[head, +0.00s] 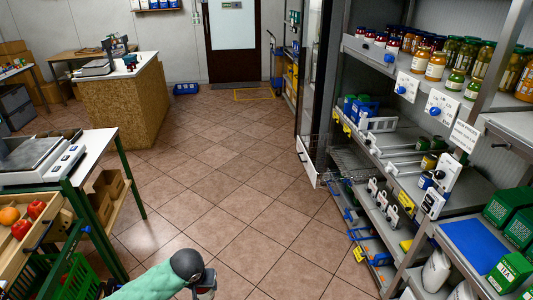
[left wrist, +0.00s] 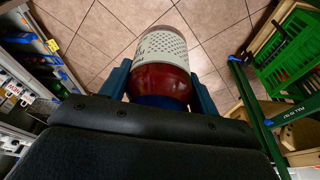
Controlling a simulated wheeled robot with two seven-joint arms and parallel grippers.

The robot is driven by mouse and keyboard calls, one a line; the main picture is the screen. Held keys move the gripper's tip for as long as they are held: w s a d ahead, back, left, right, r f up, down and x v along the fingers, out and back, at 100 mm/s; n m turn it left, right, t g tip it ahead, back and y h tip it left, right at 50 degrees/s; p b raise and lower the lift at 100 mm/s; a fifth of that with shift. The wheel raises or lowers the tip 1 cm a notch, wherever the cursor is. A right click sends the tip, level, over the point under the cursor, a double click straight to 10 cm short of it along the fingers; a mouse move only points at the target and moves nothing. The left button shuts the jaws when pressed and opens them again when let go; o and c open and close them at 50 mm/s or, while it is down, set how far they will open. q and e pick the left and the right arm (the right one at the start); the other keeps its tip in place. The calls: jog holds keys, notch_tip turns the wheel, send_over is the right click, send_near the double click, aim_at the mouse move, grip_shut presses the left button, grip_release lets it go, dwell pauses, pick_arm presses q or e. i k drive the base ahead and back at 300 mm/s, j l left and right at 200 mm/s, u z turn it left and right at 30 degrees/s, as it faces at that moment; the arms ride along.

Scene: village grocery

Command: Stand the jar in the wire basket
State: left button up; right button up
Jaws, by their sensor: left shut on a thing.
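The jar (left wrist: 162,75) is in the left wrist view, with dark red contents, a white patterned label and a blue end nearest the gripper. My left gripper (left wrist: 160,88) is shut on it, one finger on each side, with tiled floor beyond. In the head view my left arm comes in at the bottom; the jar cannot be made out clearly there. A wire basket (head: 347,160) appears at the left end of the shelving, partly hidden by the shelf's end parts. My right gripper is not in view.
Shelving (head: 410,175) with jars, hooks and boxes runs along the right. A green-framed table (head: 105,150) with a scale and a fruit crate (head: 50,215) stands at the left. A wooden counter (head: 125,110) is farther back. The tiled floor (head: 215,200) between is clear.

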aim_at(319, 165)
jog(key=i+j+u, duration=0.1)
jog(key=i, duration=0.6)
jog(key=i+j, duration=0.2)
jog(key=i, duration=0.5)
jog(key=i+j+z, duration=0.15)
jog(key=i+z, duration=0.3)
jog(key=i+j+z, duration=0.25)
jog(key=z, duration=0.2)
jog(key=i+j+z, duration=0.55)
jog(key=j+z, duration=0.3)
jog(key=i+j+z, duration=0.15)
jog(key=j+z, duration=0.75)
jog(key=j, duration=0.2)
jog(key=i, duration=0.05)
